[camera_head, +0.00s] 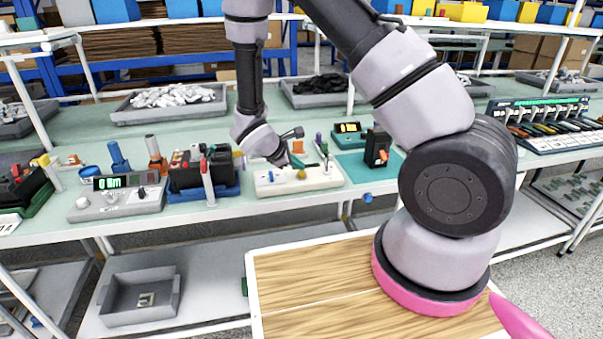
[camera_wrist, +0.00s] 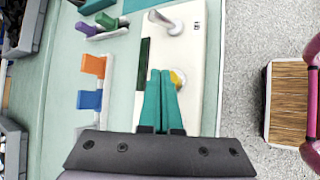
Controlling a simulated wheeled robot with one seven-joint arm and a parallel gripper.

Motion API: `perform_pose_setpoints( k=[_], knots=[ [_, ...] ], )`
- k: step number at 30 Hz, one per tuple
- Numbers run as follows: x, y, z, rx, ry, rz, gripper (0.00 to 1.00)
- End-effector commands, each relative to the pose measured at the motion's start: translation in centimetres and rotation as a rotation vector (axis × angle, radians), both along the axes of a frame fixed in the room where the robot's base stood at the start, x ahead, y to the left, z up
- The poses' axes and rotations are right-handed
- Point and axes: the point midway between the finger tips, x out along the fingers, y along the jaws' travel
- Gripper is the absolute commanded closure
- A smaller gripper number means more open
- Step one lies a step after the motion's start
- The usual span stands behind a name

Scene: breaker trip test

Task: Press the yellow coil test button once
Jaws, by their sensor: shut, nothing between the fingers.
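The yellow coil test button (camera_head: 302,174) is a small round yellow knob on a cream-white test panel (camera_head: 325,181) on the bench. In the wrist view the yellow button (camera_wrist: 178,78) shows just right of my fingertips, partly hidden by them. My gripper (camera_wrist: 160,76) has two teal fingers side by side, shut and empty, over the white panel (camera_wrist: 198,110). In the head view my gripper (camera_head: 292,160) is at the panel's back, close to the button. Whether a fingertip touches the button cannot be told.
A grey meter with a green display (camera_head: 112,183) and a dark block in a blue base (camera_head: 205,172) stand left of the panel. A black and orange device (camera_head: 376,148) stands right on a teal mat. In the wrist view, orange (camera_wrist: 93,65) and blue blocks (camera_wrist: 89,100) lie left.

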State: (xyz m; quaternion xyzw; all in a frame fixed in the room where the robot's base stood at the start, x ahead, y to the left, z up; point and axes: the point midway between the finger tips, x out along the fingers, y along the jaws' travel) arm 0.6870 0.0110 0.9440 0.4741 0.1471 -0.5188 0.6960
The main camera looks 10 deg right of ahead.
Motion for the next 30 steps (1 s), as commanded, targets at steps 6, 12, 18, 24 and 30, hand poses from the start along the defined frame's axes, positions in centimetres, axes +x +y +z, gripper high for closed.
perform_pose_setpoints(
  k=[6, 12, 18, 24, 30],
  knots=[
    [0.00, 0.00, -0.23, 0.000, 0.001, 0.001, 1.00],
    [0.01, 0.01, -0.47, 0.000, 0.001, 0.001, 1.00],
    [0.03, 0.01, -0.70, 0.000, 0.000, 0.000, 1.00],
    [0.02, 0.02, -0.94, 0.000, 0.000, 0.000, 1.00],
    [0.01, 0.02, -0.97, 0.000, 0.000, 0.000, 1.00]
  ],
)
